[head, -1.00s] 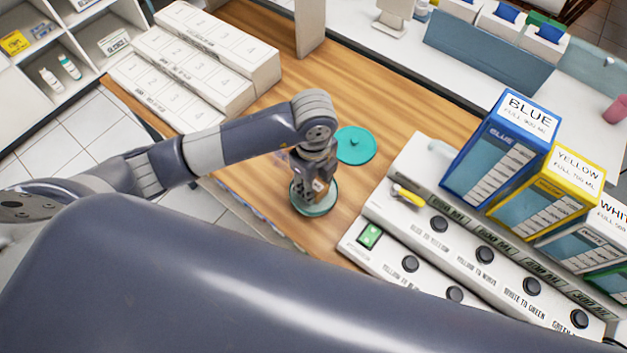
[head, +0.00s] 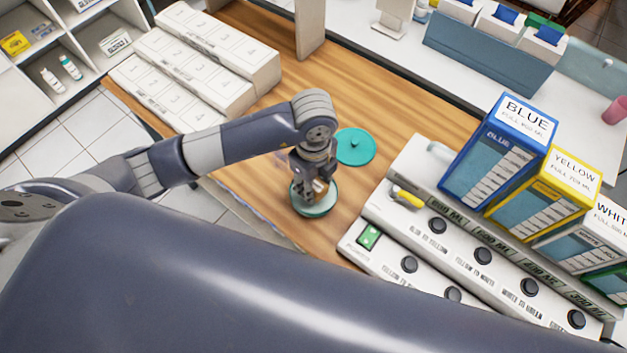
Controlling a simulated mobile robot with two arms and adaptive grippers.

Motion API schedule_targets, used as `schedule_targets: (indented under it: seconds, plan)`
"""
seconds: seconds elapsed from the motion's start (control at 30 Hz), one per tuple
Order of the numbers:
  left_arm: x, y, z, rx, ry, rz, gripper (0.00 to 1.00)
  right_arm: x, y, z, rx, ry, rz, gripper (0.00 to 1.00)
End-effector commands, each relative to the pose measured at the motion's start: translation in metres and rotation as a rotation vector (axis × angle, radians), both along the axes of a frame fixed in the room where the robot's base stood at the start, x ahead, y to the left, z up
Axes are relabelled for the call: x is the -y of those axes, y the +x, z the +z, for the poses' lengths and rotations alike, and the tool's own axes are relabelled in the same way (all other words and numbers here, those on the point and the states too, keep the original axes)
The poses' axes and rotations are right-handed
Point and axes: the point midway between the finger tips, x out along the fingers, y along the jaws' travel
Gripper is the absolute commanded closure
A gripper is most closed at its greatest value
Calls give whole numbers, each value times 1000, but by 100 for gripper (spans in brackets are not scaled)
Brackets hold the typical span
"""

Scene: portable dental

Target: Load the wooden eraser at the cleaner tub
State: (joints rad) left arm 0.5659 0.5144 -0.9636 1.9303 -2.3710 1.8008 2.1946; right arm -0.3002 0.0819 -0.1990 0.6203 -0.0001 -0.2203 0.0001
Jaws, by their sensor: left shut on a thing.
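The cleaner tub (head: 325,208) is a round teal container on the wooden counter, near the picture's middle. My left gripper (head: 316,190) points down over the tub's opening and covers much of it. It is shut on a small brown piece, which looks like the wooden eraser (head: 320,186); the fingers hide most of it. I cannot tell whether the eraser touches the tub's inside. A round teal lid (head: 355,146) with a small knob lies on the counter just behind the tub, to its right. My right gripper is not in view.
A white panel (head: 410,215) with black knobs and a green switch stands right of the tub. Blue (head: 500,150) and yellow (head: 545,190) labelled boxes stand behind its knobs. White boxes (head: 205,55) line the back left. Bare wood lies behind the lid.

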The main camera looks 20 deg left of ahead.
Motion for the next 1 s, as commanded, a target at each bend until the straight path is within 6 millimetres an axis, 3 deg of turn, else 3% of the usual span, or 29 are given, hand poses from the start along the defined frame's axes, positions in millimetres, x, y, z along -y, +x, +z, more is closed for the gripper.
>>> schedule_targets:
  seconds: [0.63,1.0]
  plan:
    - [0,1,58,4,-2,1,83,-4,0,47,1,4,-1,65]
    - [0,1,62,3,0,1,83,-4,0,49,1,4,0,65]
